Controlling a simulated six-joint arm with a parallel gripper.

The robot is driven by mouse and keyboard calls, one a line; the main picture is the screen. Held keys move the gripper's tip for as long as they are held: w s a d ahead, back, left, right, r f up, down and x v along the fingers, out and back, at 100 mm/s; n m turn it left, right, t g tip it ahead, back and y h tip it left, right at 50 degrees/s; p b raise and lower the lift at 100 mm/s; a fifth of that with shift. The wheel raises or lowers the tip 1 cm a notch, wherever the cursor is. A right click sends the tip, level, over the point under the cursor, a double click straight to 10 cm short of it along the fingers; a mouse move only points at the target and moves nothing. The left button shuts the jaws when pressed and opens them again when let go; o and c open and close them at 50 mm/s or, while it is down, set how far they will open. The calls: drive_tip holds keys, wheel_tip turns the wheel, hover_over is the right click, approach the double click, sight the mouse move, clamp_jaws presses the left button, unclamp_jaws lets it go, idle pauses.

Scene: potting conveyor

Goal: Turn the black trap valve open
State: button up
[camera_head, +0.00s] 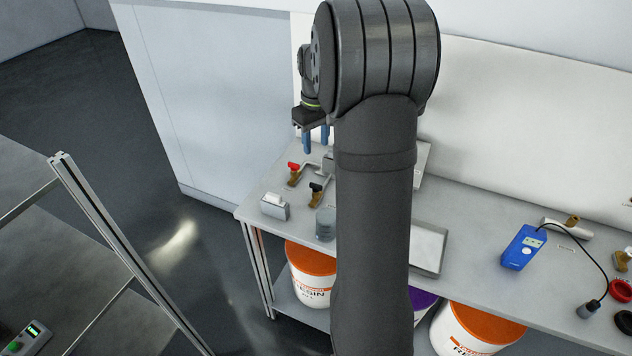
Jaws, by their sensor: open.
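The black trap valve (316,190) shows as a black handle on a brass-coloured body, near the left end of the grey bench. A similar valve with a red handle (294,172) sits just behind and to the left of it. My gripper (315,140) hangs above the bench behind the valves, with its two blue fingers pointing down and apart. It is open and holds nothing. The black valve is apart from the fingers. My arm hides the bench just right of the valves.
A small white-grey box (275,207) and a grey cylinder (326,223) stand in front of the valves. A grey tray (429,248) lies right of my arm. A blue meter (523,247) with a cable lies further right. Orange-lidded buckets (311,272) stand beneath the bench.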

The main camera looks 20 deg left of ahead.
sight(316, 184)
wheel_tip(316, 184, down, 15)
drive_tip(key=shift+r, duration=0.1)
idle(0.3)
